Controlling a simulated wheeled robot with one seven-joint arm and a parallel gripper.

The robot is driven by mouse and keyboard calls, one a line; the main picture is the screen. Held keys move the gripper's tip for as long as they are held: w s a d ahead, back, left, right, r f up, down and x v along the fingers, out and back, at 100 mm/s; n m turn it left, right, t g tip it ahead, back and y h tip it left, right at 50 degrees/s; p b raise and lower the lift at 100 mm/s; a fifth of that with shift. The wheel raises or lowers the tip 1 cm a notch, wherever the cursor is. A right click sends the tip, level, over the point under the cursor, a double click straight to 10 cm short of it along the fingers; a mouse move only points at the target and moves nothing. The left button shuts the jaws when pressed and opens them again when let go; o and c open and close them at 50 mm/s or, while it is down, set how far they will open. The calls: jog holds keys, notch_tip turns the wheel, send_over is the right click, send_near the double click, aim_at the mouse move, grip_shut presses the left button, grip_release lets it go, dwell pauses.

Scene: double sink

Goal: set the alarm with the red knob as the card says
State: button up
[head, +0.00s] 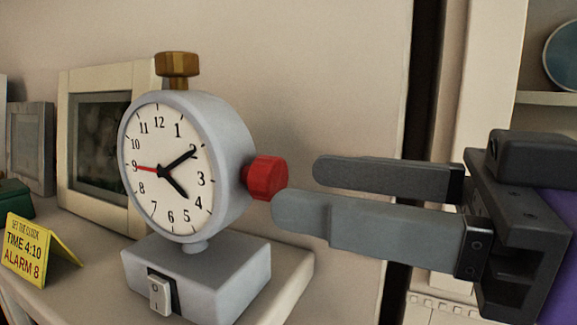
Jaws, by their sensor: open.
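The clock (190,165) is a grey round alarm clock on a grey base. Its black hands point near 4 and 2. Its thin red hand (146,168) points at about 9. The red knob (266,177) sticks out of the clock's right side. The yellow card (38,252) stands folded at the lower left and reads "SET THE CLOCK, TIME 4:10, ALARM 8". My gripper (298,188) is open to the right of the red knob, its fingers pointing left. The nearer fingertip is close to the knob's lower right; I cannot tell whether they touch.
A brass knob (177,66) tops the clock. A rocker switch (160,294) is on the base's front. Picture frames (65,140) stand behind at the left, and a green object (14,198) lies near the card. The wall is close behind.

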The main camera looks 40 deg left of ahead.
aim_at(280, 182)
jog(key=shift+p+x, duration=0.4)
jog(key=shift+x, duration=1.45)
grip_shut()
